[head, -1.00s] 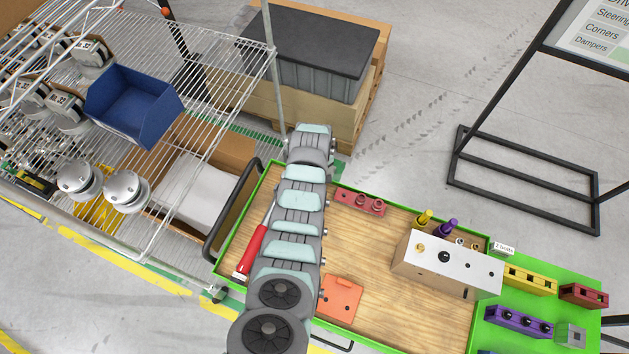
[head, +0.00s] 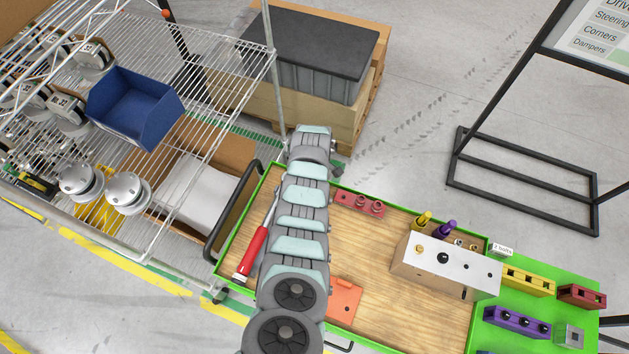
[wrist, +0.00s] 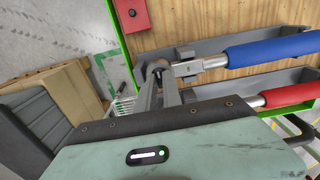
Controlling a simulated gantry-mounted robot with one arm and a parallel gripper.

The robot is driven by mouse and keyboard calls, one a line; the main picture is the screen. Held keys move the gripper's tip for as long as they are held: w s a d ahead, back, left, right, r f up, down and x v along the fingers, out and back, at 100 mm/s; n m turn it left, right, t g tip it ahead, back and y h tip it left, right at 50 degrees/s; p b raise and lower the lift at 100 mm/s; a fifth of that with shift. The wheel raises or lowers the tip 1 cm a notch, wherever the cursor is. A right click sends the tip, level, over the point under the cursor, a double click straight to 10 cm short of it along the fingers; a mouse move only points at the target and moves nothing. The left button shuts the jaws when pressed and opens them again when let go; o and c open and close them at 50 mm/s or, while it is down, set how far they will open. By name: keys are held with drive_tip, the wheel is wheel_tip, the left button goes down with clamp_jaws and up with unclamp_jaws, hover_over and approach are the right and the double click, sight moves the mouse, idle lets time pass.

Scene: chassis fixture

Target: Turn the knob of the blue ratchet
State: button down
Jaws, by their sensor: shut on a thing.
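The blue ratchet shows in the wrist view by its thick blue handle (wrist: 275,47) and its metal shaft and head. It lies in a grey holder (wrist: 215,73) on the wooden tray surface. My gripper (wrist: 161,74) is at the head end of this ratchet, with its fingers shut on the knob, which is mostly hidden between them. In the head view my arm covers the blue ratchet and my gripper. A second ratchet with a red handle (wrist: 290,94) lies parallel to the blue one, nearer my wrist; its handle also shows in the head view (head: 251,254).
A wire shelf (head: 215,85) stands left of the tray. The wooden surface between the blocks is clear.

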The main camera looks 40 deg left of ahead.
idle(0.3)
drive_tip(key=c, duration=1.5)
unclamp_jaws()
drive_tip(key=shift+r, duration=0.1)
wheel_tip(320, 180, up, 10)
drive_tip(key=b, duration=0.1)
drive_tip(key=shift+r, duration=0.25)
drive_tip(key=shift+w, duration=0.1)
